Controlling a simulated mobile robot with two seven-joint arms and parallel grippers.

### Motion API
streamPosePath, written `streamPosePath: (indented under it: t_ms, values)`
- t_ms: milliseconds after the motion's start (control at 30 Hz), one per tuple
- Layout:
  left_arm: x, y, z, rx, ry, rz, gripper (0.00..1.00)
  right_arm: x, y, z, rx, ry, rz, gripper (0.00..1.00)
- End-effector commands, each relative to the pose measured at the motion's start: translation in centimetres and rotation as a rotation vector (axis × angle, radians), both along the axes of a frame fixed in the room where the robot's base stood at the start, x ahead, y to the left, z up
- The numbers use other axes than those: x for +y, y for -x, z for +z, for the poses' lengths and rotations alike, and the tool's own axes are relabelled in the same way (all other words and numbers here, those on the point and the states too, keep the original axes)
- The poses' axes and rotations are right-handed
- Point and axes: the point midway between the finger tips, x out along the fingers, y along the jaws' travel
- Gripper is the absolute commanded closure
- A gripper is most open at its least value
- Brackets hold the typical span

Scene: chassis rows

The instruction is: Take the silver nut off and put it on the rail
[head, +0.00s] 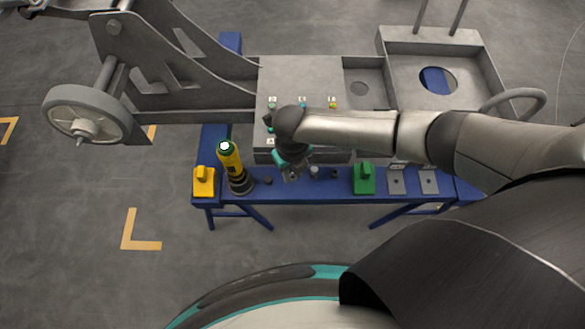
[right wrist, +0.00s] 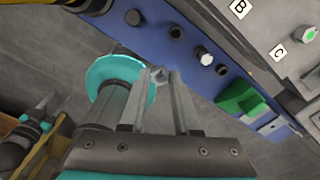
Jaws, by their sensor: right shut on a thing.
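My right gripper (head: 290,177) is over the front blue rail (head: 300,188), between the yellow driver and the green block. In the right wrist view, its fingertips (right wrist: 158,76) are close together on a small silver nut (right wrist: 158,74), held apart from the rail (right wrist: 170,50). Another silver piece (right wrist: 205,57) sits on the rail with dark round pieces (right wrist: 176,32) beside it; it also shows in the head view (head: 314,171). The grey chassis plate (head: 300,75) behind carries labelled fittings, partly hidden by my right arm. My left gripper is not in view.
A yellow block (head: 204,182) and a yellow-and-black driver (head: 232,165) stand at the rail's left. A green block (head: 364,178) and grey plates (head: 397,181) stand at its right. A wheel (head: 85,113) sticks out at the left. Floor in front of the rail is clear.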

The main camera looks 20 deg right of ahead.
Motion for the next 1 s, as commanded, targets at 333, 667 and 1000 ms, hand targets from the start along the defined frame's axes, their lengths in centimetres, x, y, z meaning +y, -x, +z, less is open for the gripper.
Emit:
streamPosePath:
  t_ms: [333, 667, 1000]
  values:
    - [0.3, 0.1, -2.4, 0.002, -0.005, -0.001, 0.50, -0.1, 0.1, -2.5, 0.004, -0.001, -0.001, 1.00]
    - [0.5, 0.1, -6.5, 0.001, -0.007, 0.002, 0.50, 0.0, 0.1, -6.7, 0.004, -0.001, 0.000, 1.00]
    - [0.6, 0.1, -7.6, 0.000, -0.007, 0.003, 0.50, 0.0, 0.1, -7.8, 0.003, -0.001, 0.000, 1.00]
